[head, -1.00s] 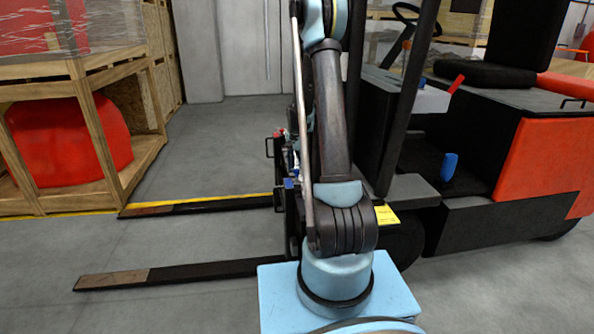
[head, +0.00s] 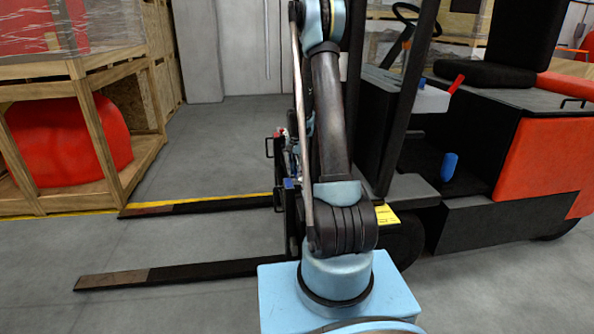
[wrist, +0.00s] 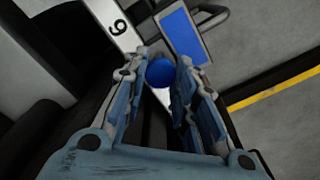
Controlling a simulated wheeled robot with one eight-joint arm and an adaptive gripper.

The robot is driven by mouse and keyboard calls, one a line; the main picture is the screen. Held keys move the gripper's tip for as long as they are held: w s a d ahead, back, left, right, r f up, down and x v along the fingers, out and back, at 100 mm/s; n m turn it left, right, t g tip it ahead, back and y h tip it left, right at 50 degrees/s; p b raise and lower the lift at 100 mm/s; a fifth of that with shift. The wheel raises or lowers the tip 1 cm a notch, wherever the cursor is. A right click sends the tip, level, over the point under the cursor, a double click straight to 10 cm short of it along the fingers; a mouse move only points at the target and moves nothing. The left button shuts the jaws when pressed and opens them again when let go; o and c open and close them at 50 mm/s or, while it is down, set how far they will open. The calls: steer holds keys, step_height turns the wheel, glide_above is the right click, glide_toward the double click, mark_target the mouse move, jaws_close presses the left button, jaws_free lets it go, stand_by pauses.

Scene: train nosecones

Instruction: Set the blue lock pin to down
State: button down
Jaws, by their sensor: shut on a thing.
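The blue lock pin (wrist: 160,72) shows in the wrist view as a round blue knob between my fingertips. My gripper (wrist: 163,60) is shut on it, with one finger on each side. The pin's shaft is hidden below the knob. In the head view my arm hides most of the gripper and the pin. A small blue patch (head: 289,183) shows on the forklift carriage left of my arm.
The forklift (head: 470,150) stands at the right, its two forks (head: 200,270) reaching left low over the floor. A wooden crate (head: 90,130) with a red nosecone (head: 75,140) stands at the left. Grey floor between crate and carriage is clear. A yellow line (wrist: 275,90) crosses the floor.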

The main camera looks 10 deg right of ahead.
steer(key=shift+f, duration=1.3)
steer(key=c, duration=1.2)
jaws_free()
steer(key=shift+c, duration=0.2)
step_height(320, 180, up, 12)
steer(key=shift+f, duration=0.1)
